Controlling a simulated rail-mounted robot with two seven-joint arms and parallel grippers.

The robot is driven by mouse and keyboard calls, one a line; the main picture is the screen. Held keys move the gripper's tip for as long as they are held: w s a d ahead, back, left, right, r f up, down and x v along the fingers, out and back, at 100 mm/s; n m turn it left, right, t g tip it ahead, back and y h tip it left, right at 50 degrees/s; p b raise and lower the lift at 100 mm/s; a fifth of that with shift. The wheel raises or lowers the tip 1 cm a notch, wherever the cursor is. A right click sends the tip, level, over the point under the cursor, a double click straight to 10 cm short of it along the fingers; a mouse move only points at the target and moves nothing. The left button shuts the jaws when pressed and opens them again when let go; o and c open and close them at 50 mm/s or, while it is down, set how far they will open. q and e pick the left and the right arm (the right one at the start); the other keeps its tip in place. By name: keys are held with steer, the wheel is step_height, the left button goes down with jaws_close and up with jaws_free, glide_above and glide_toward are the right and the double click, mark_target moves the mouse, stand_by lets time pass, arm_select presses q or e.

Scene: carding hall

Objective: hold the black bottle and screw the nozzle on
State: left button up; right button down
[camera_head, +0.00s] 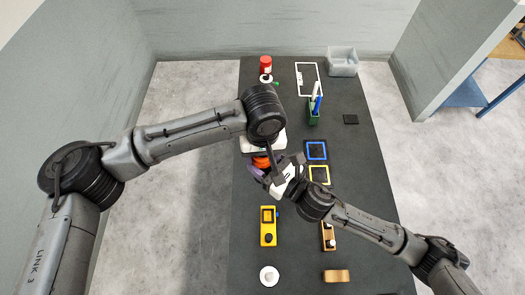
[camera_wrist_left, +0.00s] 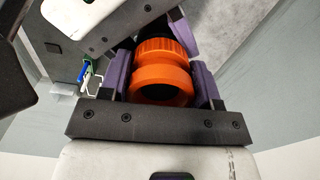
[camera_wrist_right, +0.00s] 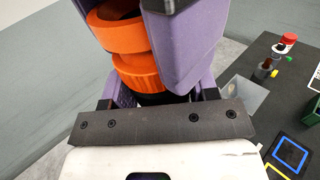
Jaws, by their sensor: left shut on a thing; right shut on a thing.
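The orange nozzle (camera_wrist_left: 160,80) has a ribbed collar and a wider ring with a dark opening. It sits between the purple fingers of my left gripper (camera_head: 261,159), which is shut on it. My right gripper (camera_head: 266,174) is shut on the black bottle (camera_wrist_right: 156,98). Only a little of the bottle shows between its purple fingers; the rest is hidden. In the right wrist view the nozzle (camera_wrist_right: 130,60) is in line with the bottle, its ribbed collar against or very close to the black part. I cannot tell how far it is seated. Both are held above the dark table.
The dark table (camera_head: 210,260) carries a yellow box (camera_head: 268,226), a white disc (camera_head: 269,276) and a wooden block (camera_head: 336,275) in front. Blue (camera_head: 316,142) and yellow (camera_head: 319,183) frames lie right of the grippers. A green pen holder (camera_head: 313,118) and a clear bin (camera_head: 343,67) stand behind.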

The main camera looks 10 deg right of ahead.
arm_select(q)
steer(key=o, duration=1)
steer(key=shift+c, duration=0.2)
steer(key=shift+o, duration=0.2)
steer(key=shift+d, duration=0.15)
steer(key=shift+r, duration=2.3)
